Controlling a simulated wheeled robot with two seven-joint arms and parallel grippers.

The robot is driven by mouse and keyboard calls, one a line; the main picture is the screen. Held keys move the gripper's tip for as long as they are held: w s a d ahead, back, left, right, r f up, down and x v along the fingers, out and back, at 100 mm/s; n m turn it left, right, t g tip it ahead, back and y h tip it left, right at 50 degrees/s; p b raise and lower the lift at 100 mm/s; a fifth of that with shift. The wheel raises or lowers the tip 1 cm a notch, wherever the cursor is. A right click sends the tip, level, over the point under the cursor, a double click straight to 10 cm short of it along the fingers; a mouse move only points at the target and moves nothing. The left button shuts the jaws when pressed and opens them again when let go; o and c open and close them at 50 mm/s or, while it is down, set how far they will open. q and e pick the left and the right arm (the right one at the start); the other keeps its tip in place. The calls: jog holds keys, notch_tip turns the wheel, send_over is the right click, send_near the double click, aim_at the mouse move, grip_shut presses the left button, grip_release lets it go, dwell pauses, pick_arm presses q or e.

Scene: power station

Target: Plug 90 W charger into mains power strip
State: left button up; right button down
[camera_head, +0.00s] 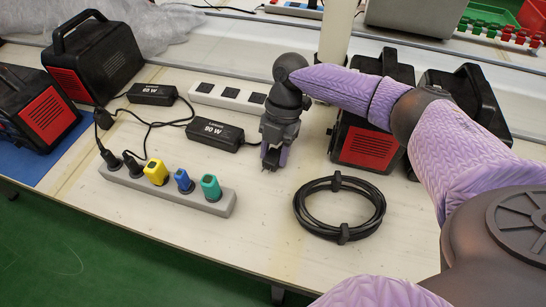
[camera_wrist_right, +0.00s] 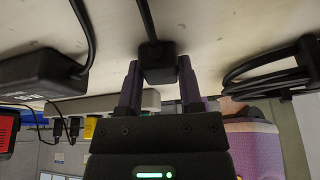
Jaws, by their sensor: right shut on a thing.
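My right gripper (camera_head: 272,163) hangs over the middle of the table, jaws down, just right of the front charger. In the right wrist view the gripper (camera_wrist_right: 158,78) is shut on a black plug (camera_wrist_right: 158,60) with a cable (camera_wrist_right: 146,18) running from it. The front black charger (camera_head: 215,134), whose small label seems to read 90 W, lies on the table. A similar charger (camera_head: 152,94) lies behind it. The grey power strip (camera_head: 222,205) at front left holds two black plugs, then yellow, blue and teal ones. My left gripper is not in view.
A white strip (camera_head: 206,91) with black sockets lies behind the front charger. A black cable coil (camera_head: 340,208) lies to the right. Red and black power units (camera_head: 367,148) stand right and back left. Clear table (camera_head: 250,225) lies between grey strip and coil.

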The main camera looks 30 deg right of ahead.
aim_at(274, 154)
jog(key=shift+r+p, duration=0.5)
jog(key=shift+r, duration=0.2)
jog(key=shift+r+p, duration=0.5)
jog(key=shift+r, duration=0.1)
jog(key=shift+r+p, duration=1.45)
jog(key=shift+r, duration=0.25)
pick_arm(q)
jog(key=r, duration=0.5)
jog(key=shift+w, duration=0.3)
pick_arm(e)
jog(key=shift+f, duration=0.1)
